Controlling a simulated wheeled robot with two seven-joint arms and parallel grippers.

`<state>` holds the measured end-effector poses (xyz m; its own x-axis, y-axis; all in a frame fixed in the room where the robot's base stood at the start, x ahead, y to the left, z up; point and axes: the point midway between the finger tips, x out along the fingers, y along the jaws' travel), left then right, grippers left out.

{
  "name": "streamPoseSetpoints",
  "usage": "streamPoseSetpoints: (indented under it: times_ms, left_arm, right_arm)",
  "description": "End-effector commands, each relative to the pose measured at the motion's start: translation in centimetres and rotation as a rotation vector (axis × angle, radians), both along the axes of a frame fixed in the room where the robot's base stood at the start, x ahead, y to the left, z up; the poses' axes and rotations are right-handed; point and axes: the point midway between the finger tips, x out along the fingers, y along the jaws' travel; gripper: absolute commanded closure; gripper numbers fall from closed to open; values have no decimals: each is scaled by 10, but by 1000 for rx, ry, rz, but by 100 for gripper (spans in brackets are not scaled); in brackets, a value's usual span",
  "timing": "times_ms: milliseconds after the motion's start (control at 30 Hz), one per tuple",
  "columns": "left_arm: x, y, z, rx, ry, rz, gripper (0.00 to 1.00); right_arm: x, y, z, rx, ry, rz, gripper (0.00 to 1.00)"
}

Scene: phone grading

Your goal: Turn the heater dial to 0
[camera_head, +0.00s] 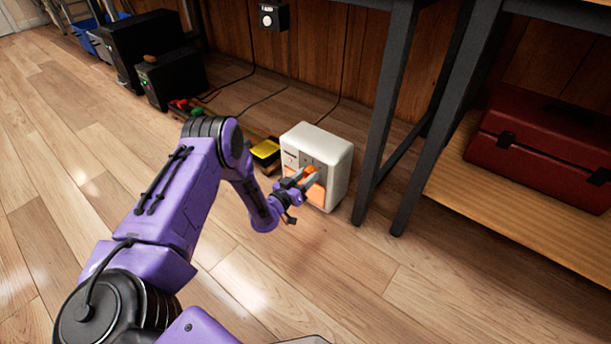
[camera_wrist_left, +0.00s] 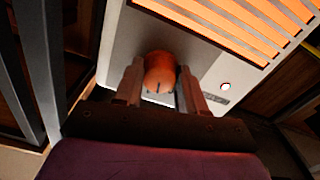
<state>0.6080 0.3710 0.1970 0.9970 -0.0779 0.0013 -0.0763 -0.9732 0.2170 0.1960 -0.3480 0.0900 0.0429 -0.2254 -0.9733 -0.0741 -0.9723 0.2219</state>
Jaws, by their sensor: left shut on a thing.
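The heater (camera_head: 335,158) is a white box standing on the floor beside the table leg. Its front has glowing orange slats (camera_wrist_left: 235,22), seen at the top of the left wrist view. The orange heater dial (camera_wrist_left: 159,72) sits on the pale panel between my left gripper's fingers, and a dark mark shows on its face. My left gripper (camera_head: 303,180) is at the heater's front, shut on the dial; it also shows in the left wrist view (camera_wrist_left: 158,88). The numbers around the dial cannot be read. My right gripper is not in view.
A small indicator light (camera_wrist_left: 225,87) sits on the heater panel. A yellow-topped thing (camera_head: 265,149) stands left of the heater. A red toolbox (camera_head: 545,140) rests on a wooden shelf (camera_head: 500,200) at right. Dark table legs (camera_head: 385,110) stand close by. The front floor is clear.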

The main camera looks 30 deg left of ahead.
Motion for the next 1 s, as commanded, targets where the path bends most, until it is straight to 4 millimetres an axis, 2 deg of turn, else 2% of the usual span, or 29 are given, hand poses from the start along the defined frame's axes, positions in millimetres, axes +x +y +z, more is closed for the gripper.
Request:
streamPoseSetpoints:
  times_ms: [500, 700, 1000]
  left_arm:
    - [-1, -1, 0, -410, 35, -1, 91]
    - [-1, -2, 0, -511, 43, -1, 91]
    - [-1, -2, -1, -576, 49, -3, 91]
  right_arm:
    - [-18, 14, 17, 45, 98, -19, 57]
    - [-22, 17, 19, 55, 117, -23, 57]
    - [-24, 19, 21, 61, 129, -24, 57]
